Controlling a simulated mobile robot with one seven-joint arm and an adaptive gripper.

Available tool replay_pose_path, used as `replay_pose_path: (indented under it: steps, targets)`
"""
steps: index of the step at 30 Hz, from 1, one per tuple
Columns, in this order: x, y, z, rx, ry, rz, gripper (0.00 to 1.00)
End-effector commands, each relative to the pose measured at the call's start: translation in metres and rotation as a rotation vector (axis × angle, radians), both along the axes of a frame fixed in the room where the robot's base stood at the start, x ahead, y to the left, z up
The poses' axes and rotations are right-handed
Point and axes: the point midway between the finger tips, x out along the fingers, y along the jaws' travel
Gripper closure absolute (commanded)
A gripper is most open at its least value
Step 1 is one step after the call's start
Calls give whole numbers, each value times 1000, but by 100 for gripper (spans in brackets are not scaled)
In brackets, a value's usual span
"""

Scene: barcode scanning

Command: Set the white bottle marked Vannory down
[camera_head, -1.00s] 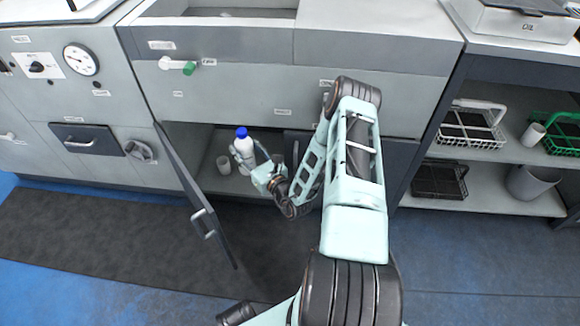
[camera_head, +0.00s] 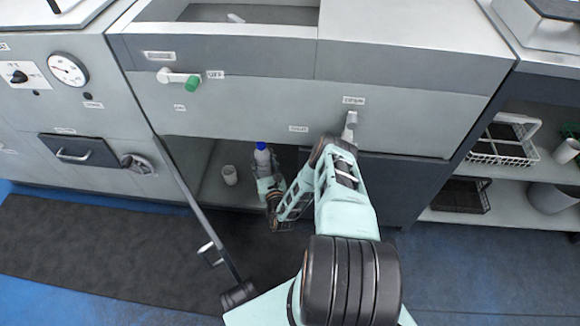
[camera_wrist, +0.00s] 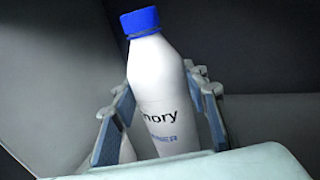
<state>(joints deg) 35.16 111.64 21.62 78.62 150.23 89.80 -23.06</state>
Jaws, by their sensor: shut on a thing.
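The white bottle (camera_wrist: 165,85) has a blue cap and dark lettering that reads "nory" in the wrist view, the rest of the word hidden. My gripper (camera_wrist: 165,115) is shut on its body, one finger on each side. The bottle leans slightly in the wrist view. In the head view only the blue cap and upper part of the bottle (camera_head: 262,154) show, inside the open lower cabinet. My gripper (camera_head: 265,178) and wrist hide the rest. I cannot tell whether its base touches the cabinet floor.
The open cabinet door (camera_head: 205,215) juts out on the left. A dark closed panel (camera_head: 400,185) is on the right. Crates (camera_head: 500,143) sit on shelves farther right.

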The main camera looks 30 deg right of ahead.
Motion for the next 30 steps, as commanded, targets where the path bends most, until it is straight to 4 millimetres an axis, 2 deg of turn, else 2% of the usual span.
replay_pose_path:
  steps: [3, 7, 14, 19, 26, 27, 30]
  targets:
    - [-1, 1, -29, -2, 1, 3, 86]
    - [0, 1, -50, -2, 0, 2, 86]
    - [0, 0, -67, -2, -1, 2, 86]
    - [0, 1, -92, -2, 0, 3, 86]
    - [0, 0, -94, 0, -1, 1, 86]
    - [0, 0, -95, 0, 0, 1, 58]
    - [0, 0, -95, 0, 0, 1, 47]
